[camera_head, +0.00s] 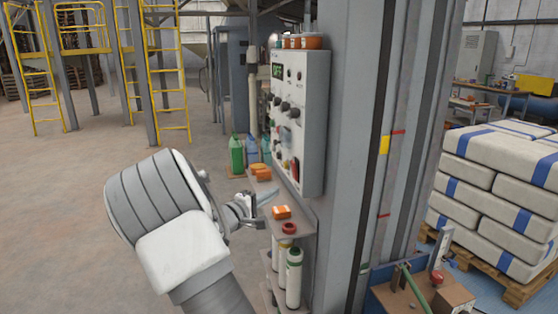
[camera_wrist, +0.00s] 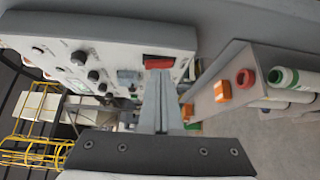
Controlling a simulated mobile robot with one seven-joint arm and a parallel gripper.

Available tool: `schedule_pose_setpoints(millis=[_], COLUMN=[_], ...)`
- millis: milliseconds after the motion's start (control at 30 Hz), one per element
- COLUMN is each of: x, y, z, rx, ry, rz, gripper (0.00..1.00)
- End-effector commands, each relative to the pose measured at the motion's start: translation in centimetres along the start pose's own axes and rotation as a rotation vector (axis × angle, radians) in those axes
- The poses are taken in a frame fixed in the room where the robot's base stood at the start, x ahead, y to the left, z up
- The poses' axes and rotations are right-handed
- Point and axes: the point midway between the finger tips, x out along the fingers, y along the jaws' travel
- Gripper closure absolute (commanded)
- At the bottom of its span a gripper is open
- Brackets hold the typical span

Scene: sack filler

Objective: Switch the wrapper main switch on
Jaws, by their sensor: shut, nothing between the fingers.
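A white control panel (camera_head: 298,110) is on the side of a grey column, with a small display reading OFF in green, dark knobs and small buttons. A red switch (camera_head: 295,168) sits low on the panel; I take it for the wrapper main switch. In the wrist view the red switch (camera_wrist: 159,62) is straight ahead of the fingertips, which overlap its lower edge. My gripper (camera_head: 274,193) is shut and empty, below and in front of the panel's lower part. Its closed fingers show in the wrist view (camera_wrist: 159,76). I cannot tell whether they touch the switch, or its position.
A shelf (camera_head: 305,222) below the panel holds orange boxes (camera_head: 281,212), a red ring (camera_head: 289,228) and bottles, close to my gripper. A green bottle (camera_head: 237,155) stands behind it. Stacked sacks (camera_head: 500,190) stand on a pallet at right. The floor at left is clear.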

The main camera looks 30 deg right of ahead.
Motion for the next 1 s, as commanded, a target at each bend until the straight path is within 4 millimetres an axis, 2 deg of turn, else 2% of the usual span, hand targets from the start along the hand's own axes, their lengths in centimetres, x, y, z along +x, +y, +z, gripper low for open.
schedule_pose_setpoints(millis=[100, 300, 767, 867, 1000], x=[0.0, -0.2, 0.1, 1.1, 3.6], y=[0.4, 0.4, 0.3, 0.5, 0.9], z=[-2.9, -5.4, -5.7, -5.8, -6.1], rx=[-0.051, -0.086, -0.090, -0.090, -0.089], ry=[0.078, 0.150, 0.157, 0.156, 0.153], rz=[0.085, 0.152, 0.158, 0.158, 0.159], gripper=[1.00, 1.00, 1.00, 1.00, 1.00])
